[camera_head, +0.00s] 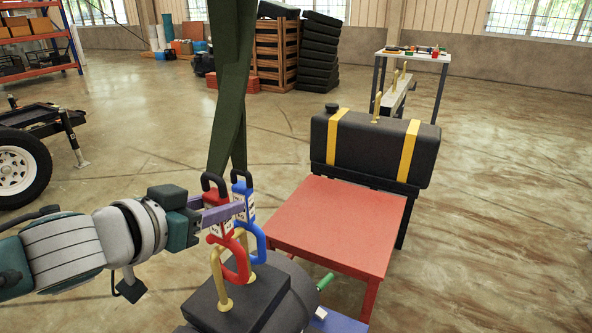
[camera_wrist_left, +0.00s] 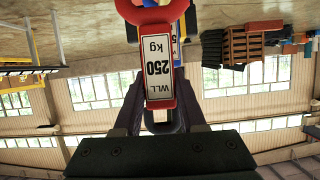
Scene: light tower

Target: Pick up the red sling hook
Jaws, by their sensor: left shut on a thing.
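The red sling hook (camera_head: 214,196) stands upright with a black loop on top and a white label. My left gripper (camera_head: 228,213), with purple fingers, comes in from the left and is shut on its labelled body. In the left wrist view the red hook (camera_wrist_left: 148,14) sits between the fingers, its label reading WLL 250 kg. A similar blue hook (camera_head: 242,187) is close behind the red one, partly hidden. The red hook's lower loop is beside gold pegs (camera_head: 217,275); I cannot tell whether it still encloses one. My right gripper is not in view.
The pegs stand on a dark base (camera_head: 202,308) below. A red table (camera_head: 340,220) is to the right, with a black tank with yellow straps (camera_head: 375,145) behind it. Dark green straps (camera_head: 230,100) rise behind the hooks. Open floor lies on the far right.

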